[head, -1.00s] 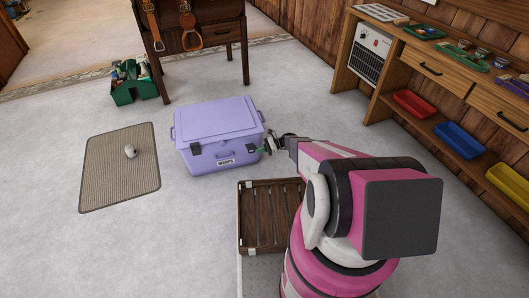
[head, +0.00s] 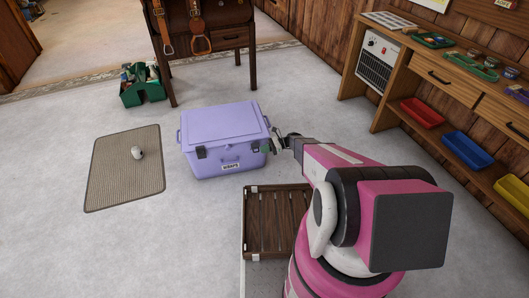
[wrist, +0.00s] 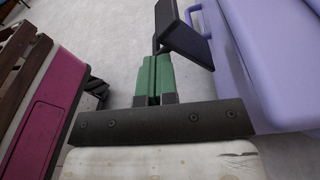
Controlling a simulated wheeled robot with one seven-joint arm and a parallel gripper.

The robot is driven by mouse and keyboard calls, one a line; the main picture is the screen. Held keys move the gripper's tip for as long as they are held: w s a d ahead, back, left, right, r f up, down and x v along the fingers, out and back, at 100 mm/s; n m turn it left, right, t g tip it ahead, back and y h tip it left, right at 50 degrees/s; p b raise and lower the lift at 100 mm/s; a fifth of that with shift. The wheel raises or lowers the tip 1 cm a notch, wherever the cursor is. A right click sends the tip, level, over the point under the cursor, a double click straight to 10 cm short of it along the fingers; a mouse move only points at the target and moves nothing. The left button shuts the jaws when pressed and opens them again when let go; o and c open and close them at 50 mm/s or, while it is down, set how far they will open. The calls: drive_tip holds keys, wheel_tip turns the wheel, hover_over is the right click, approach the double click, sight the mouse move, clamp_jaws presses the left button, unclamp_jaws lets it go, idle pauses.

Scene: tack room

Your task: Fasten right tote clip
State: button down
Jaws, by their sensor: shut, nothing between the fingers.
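The purple tote (head: 225,158) stands on the floor with its lid down. Its left clip (head: 201,153) is dark and lies against the front wall. The right clip is mostly hidden by my gripper in the head view. In the wrist view a dark clip (wrist: 184,38) sticks out from the purple tote wall (wrist: 245,60), tilted away from it. My gripper (wrist: 157,58) has green fingers, shut together with nothing between them. Its tips are right beside the clip; I cannot tell if they touch. In the head view my gripper (head: 268,147) is at the tote's front right corner.
A mat (head: 125,175) with a small pale object (head: 137,152) lies at left. A workbench (head: 400,75) with trays lines the right wall. Floor between tote and bench is clear.

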drive_tip(key=shift+w+r, duration=0.2)
drive_tip(key=shift+r, duration=0.1)
idle(0.5)
idle(0.4)
drive_tip(key=f+v, duration=0.2)
drive_tip(key=v, duration=1)
drive_tip(key=shift+d+f, duration=0.3)
drive_tip(key=shift+d, duration=0.35)
